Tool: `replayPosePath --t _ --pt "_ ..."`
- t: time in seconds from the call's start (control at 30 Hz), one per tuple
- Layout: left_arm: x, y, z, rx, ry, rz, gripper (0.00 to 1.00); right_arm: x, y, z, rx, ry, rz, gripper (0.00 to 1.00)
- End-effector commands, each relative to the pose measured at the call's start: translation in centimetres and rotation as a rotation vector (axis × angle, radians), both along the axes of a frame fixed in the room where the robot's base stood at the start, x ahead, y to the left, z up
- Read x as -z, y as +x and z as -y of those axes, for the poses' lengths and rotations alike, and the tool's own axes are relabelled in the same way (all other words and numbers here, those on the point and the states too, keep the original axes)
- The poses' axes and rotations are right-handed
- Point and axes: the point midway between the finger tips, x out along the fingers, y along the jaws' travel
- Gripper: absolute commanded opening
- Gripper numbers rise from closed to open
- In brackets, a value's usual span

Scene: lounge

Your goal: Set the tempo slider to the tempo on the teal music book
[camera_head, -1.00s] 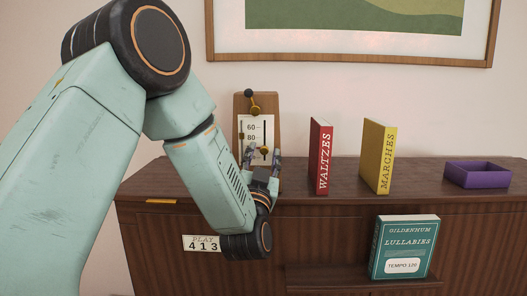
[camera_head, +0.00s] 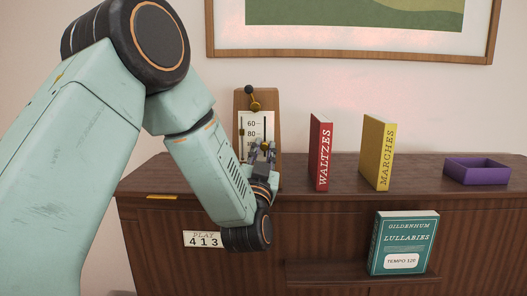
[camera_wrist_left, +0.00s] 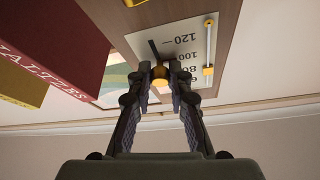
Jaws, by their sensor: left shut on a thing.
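The teal music book (camera_head: 404,240), "Gildenhum Lullabies", stands on the lower ledge; its white label reads TEMPO 120. The tempo scale (camera_head: 257,118) is on an upright wooden board on the cabinet. 60 and 80 show there; the lower part is hidden behind my gripper. In the wrist view the scale (camera_wrist_left: 182,55) appears upside down, with 120 and 100 readable beside a dark slot. My left gripper (camera_head: 263,147) is shut on the brass slider knob (camera_wrist_left: 160,73), which sits in that slot away from the 120 mark. Its exact reading is unclear. My right gripper is out of view.
A red book (camera_head: 320,153) and a yellow book (camera_head: 378,153) stand right of the board. An open purple tray (camera_head: 477,173) is further right. The cabinet top between yellow book and tray is clear.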

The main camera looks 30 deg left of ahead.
Motion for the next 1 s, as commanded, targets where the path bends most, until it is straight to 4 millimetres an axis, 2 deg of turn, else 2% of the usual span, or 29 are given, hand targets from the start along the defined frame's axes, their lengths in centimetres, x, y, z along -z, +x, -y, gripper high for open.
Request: replayPosePath --t 0.43,0.8,1.0 --pt "0.1 0.0 0.0 0.000 0.001 0.001 0.00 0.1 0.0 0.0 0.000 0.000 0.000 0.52" --pt "2.9 0.0 0.0 0.001 0.001 0.002 0.00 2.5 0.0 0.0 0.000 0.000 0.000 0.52" --pt "3.1 0.0 0.1 0.002 0.000 -0.003 0.00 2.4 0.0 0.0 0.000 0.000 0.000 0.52"
